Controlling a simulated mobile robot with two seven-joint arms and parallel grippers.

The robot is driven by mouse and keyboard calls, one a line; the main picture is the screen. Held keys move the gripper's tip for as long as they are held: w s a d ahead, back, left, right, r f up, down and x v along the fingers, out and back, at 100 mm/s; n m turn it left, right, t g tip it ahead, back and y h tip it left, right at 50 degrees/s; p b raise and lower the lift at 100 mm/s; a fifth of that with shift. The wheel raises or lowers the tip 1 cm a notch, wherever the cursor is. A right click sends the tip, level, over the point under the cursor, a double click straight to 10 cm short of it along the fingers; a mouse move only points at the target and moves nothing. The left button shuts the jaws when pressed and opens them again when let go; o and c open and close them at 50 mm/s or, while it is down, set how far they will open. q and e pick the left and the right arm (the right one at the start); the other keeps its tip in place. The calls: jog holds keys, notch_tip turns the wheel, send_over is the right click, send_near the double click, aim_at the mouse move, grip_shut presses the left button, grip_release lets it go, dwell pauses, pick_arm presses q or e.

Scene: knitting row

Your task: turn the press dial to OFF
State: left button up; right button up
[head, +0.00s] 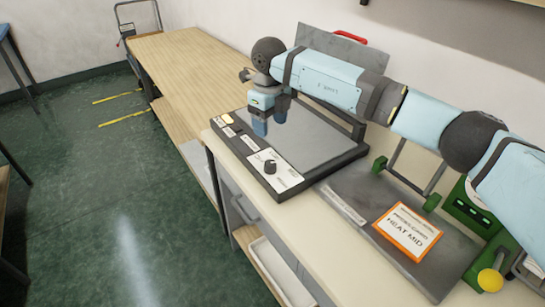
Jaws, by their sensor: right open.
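The press (335,160) is a dark, flat unit with a grey plate, standing on the pale counter. Its dial (270,166) is a small dark knob on a white label panel along the press's front edge. The marks around the dial are too small to read, and I cannot tell its setting. My right gripper (270,122) points down over the press plate, a little beyond the dial and apart from it. Its blue fingers are open with nothing between them. My left gripper is not in view.
A grey panel (340,45) with a red handle stands raised behind the press. The wooden counter beyond the press is clear.

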aim_at(270, 162)
notch_tip(270, 162, down, 14)
jog(key=shift+s+r, duration=0.1)
jog(key=shift+r, duration=0.15)
jog(key=c, duration=0.9)
